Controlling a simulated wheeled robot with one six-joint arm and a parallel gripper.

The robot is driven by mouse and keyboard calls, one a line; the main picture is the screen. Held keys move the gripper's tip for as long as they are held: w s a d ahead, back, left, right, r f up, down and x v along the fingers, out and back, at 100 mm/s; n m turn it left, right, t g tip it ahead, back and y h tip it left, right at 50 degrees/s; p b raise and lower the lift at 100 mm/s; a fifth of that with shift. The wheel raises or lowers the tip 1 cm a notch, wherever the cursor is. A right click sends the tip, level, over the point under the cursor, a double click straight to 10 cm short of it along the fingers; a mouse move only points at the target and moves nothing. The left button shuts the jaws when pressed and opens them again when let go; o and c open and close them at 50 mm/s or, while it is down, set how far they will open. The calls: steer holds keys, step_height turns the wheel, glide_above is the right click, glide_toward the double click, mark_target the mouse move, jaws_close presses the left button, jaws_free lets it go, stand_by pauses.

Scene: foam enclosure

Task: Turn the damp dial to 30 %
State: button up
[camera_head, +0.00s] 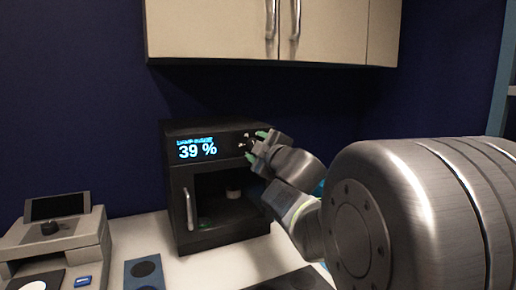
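A black cabinet (185,165) stands on the white counter and its lit display (197,149) reads 39 %, with smaller blurred text above the number. The dial sits to the right of the display, at about (247,144), and is mostly hidden by my gripper. My gripper (256,144) is at the dial, with its green-tipped fingers on either side of that spot. I cannot tell from this view whether the fingers press on the dial.
A grey device with a dark screen (57,206) stands at the left. Beige wall cupboards (210,30) hang above. A blue panel (145,273) lies at the front.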

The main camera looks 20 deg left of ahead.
steer(key=p+v, duration=0.2)
steer(key=v, duration=1.1)
steer(key=shift+s+d+p, duration=0.25)
steer(key=shift+s+p, duration=0.05)
steer(key=b+x, duration=0.2)
steer(key=x, duration=1.1)
steer(key=shift+w+a+b, duration=0.25)
steer(key=shift+w+b, duration=0.05)
steer(key=shift+w, duration=0.05)
steer(key=shift+s+d, duration=0.1)
